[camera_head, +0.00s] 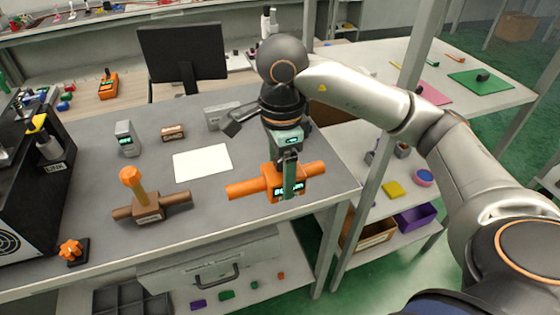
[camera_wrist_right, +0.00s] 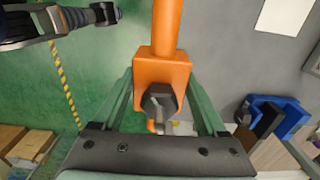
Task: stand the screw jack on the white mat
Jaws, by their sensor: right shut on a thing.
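An orange block with an orange bar out of each side, which I take to be the screw jack (camera_head: 262,184), is held in my right gripper (camera_head: 289,180). In the right wrist view the orange block (camera_wrist_right: 150,68) sits between the fingers, with a dark hexagonal head on its near face. Its bar lies roughly level, by the table's right front edge; I cannot tell how high it is. The white mat (camera_head: 203,162) lies flat and bare on the grey table, left of the gripper. A corner of the white mat (camera_wrist_right: 284,14) shows in the right wrist view.
A brown fixture with an orange-topped lever (camera_head: 149,205) stands left of the mat at the front. A small grey device (camera_head: 126,139), a brown labelled block (camera_head: 173,133) and a grey box (camera_head: 221,116) stand behind the mat. A monitor (camera_head: 182,55) is farther back.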

